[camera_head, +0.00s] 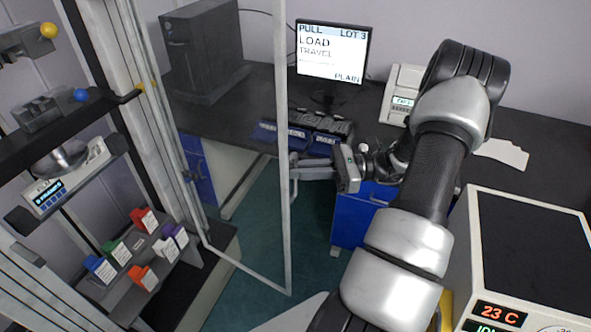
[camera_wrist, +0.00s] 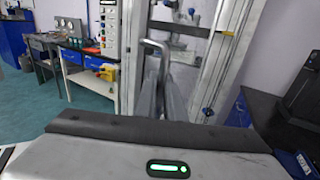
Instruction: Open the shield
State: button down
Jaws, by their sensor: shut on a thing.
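The shield (camera_head: 286,240) is a clear panel in a pale metal frame. In the head view it stands swung out from the tall machine frame on the left, with a gap between its free edge and the machine. Its handle (camera_head: 292,190) is a grey bar on that free upright; it shows in the wrist view as a bent grey bar (camera_wrist: 153,44). My gripper (camera_head: 299,171) reaches in from the right and is shut on the handle. In the wrist view the fingers (camera_wrist: 163,95) are around the bar, and the exact contact is partly hidden.
Behind the shield are a dark desk (camera_head: 250,100) with a monitor (camera_head: 331,53) and a computer tower (camera_head: 203,45). A blue drawer unit (camera_head: 350,228) stands below my forearm. A white instrument (camera_head: 535,240) is close at the right. Green floor is clear under the panel.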

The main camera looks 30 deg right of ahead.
jog(key=c, duration=1.8)
grip_release()
jog(key=shift+c, duration=0.2)
jog(key=shift+d, duration=0.1)
jog(key=b+v, duration=0.3)
jog(key=v, duration=1.4)
jog(key=shift+s, duration=0.2)
jog(key=shift+r, duration=0.1)
